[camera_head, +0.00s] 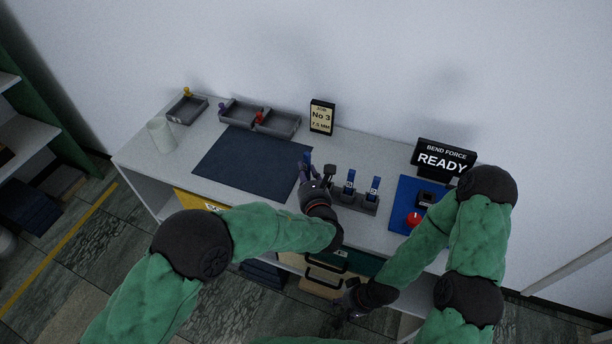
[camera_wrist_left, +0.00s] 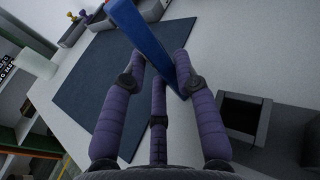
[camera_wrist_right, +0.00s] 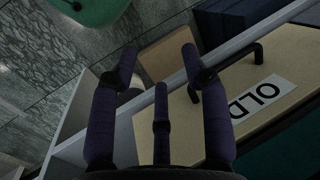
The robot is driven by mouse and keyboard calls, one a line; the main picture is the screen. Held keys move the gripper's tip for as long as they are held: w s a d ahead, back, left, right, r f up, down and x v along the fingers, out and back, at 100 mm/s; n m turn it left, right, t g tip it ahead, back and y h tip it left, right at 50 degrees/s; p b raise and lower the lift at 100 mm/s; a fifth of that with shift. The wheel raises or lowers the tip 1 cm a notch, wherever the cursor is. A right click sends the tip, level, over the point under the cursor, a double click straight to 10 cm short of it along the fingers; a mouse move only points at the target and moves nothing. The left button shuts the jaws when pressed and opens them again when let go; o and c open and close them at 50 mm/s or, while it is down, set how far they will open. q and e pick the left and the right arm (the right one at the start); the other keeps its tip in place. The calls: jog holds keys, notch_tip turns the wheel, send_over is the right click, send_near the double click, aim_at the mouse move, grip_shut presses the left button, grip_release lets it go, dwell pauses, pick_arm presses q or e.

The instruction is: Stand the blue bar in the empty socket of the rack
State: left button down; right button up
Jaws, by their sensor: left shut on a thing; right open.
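My left gripper (camera_head: 314,184) is shut on the blue bar (camera_head: 307,159), which stands up from the fingers. In the left wrist view the bar (camera_wrist_left: 143,36) runs between the fingers and leans to one side; its lower end is not clear. The dark grey rack (camera_head: 357,201) is just right of my left gripper, with two blue-topped bars standing in it. The rack's square empty socket (camera_wrist_left: 239,112) shows in the left wrist view, right of the fingers and apart from the bar. My right gripper (camera_head: 350,303) is open and empty, low in front of the bench.
A dark mat (camera_head: 250,162) lies left of the rack. Grey trays (camera_head: 259,118) and a "No 3" sign (camera_head: 322,116) are behind. A drawer marked "OLD" (camera_wrist_right: 225,100) is near my right gripper.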

pick_arm(q)
jog(key=shift+f, duration=0.1)
jog(key=c, duration=0.9)
grip_release()
jog(key=shift+c, duration=0.2)
